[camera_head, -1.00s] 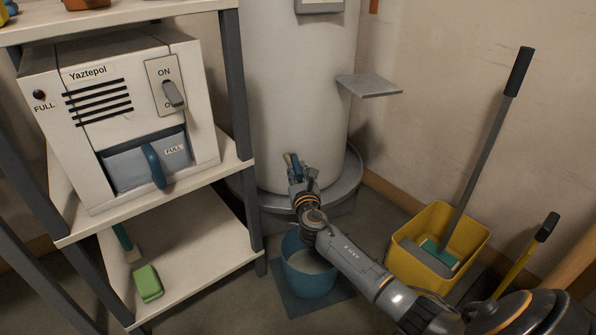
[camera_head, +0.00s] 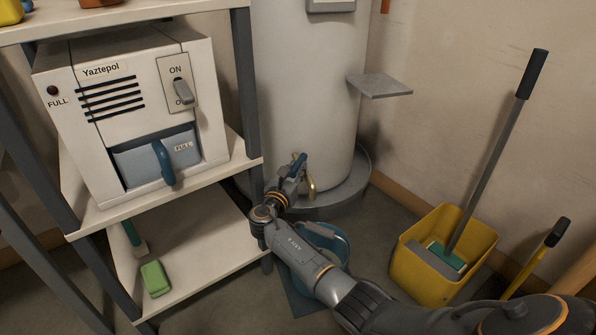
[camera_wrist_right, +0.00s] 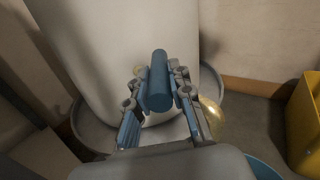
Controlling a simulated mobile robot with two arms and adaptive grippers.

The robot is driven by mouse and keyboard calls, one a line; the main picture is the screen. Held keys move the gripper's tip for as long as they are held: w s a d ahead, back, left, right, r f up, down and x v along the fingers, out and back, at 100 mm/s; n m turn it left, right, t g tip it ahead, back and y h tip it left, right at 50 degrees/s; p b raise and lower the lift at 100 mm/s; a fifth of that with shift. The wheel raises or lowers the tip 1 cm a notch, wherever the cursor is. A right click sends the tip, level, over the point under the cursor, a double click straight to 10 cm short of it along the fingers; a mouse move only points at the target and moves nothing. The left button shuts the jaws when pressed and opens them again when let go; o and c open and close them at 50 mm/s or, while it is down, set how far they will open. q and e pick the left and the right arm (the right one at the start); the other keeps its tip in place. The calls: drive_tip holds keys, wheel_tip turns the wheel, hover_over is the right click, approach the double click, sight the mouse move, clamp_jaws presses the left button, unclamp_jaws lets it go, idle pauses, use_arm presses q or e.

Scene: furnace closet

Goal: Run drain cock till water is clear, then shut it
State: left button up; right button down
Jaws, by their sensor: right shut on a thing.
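The drain cock has a blue lever (camera_head: 299,161) and a brass body (camera_head: 311,187), low on the front of the white tank (camera_head: 305,95). My right gripper (camera_head: 294,169) is shut on the blue lever, with its arm reaching in from the lower right. In the right wrist view, the lever (camera_wrist_right: 159,78) stands between the two fingers, with rounded brass (camera_wrist_right: 211,117) to their right. The blue bucket (camera_head: 338,240) is on the floor below, largely hidden by my arm. I cannot make out any water stream or its clarity. My left gripper is not in view.
A grey pan (camera_head: 357,188) surrounds the tank's foot. A small grey shelf (camera_head: 380,87) juts from the tank's right. A shelving rack (camera_head: 250,90) with a white Yaztepol machine (camera_head: 120,140) stands left. A yellow mop bucket (camera_head: 415,275) stands right.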

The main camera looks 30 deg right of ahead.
idle(0.3)
drive_tip(key=c, duration=1.2)
unclamp_jaws()
drive_tip(key=v, duration=1.2)
